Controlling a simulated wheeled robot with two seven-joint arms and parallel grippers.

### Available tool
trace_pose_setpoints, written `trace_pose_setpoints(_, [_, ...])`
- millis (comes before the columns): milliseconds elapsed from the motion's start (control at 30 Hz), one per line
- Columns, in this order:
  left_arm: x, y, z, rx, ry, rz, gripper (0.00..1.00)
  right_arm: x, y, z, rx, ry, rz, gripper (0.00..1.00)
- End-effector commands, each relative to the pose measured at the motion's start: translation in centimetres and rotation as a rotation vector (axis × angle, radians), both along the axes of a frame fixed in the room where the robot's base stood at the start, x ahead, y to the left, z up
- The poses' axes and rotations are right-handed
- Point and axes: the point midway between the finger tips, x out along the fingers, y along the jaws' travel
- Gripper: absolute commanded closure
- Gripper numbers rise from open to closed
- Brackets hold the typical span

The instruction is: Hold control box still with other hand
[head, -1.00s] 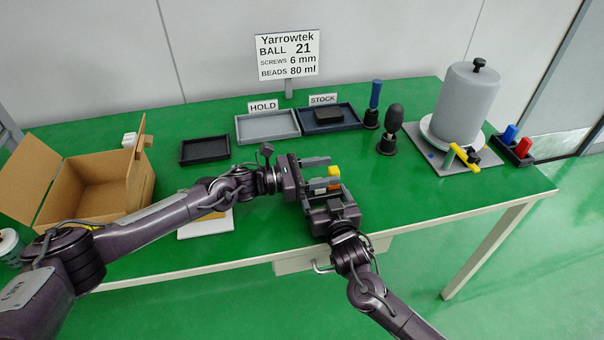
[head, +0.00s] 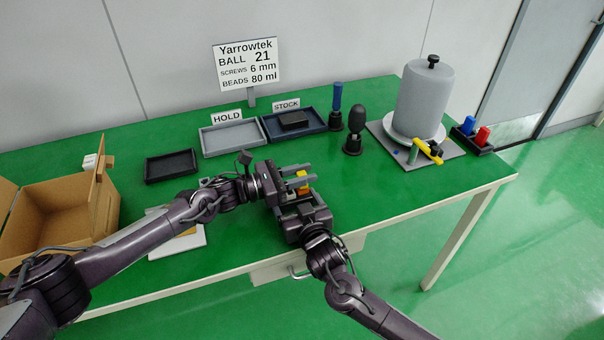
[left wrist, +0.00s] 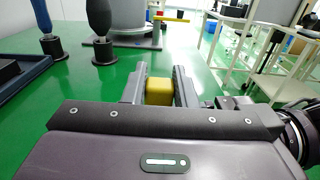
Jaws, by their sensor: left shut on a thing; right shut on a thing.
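A small yellow block (head: 302,181), which I take to be the control box, sits between the grey fingers of my left gripper (head: 297,177), above the front middle of the green table. The left wrist view shows the yellow block (left wrist: 159,91) with a finger on each side; the left gripper (left wrist: 159,88) is shut on it. My right gripper (head: 296,203) is just below it in the head view, close against the left gripper. It is shut, seemingly on the same box; its fingertips and the box's lower part are largely hidden.
Behind are a black tray (head: 171,178), a grey HOLD tray (head: 205,150) and a dark blue STOCK tray (head: 268,134) with a dark item. An open cardboard box (head: 60,235) stands left. At right a grey cylinder (head: 424,100) stands on a plate.

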Motion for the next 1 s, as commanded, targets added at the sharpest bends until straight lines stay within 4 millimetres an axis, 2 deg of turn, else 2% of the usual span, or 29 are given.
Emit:
trace_pose_setpoints(33, [0.0, 0.0, 0.0, 0.000, 0.000, 0.000, 0.87, 0.0, 0.0, 0.0, 0.000, 0.001, 0.000, 0.44])
trace_pose_setpoints(133, [0.0, 0.0, 0.0, 0.000, 0.000, 0.000, 1.00, 0.0, 0.0, 0.0, 0.000, 0.001, 0.000, 0.44])
trace_pose_setpoints(1000, [0.0, 0.0, 1.5, -0.001, -0.003, 0.000, 1.00, 0.0, 0.0, -0.1, -0.002, 0.002, 0.000, 0.44])
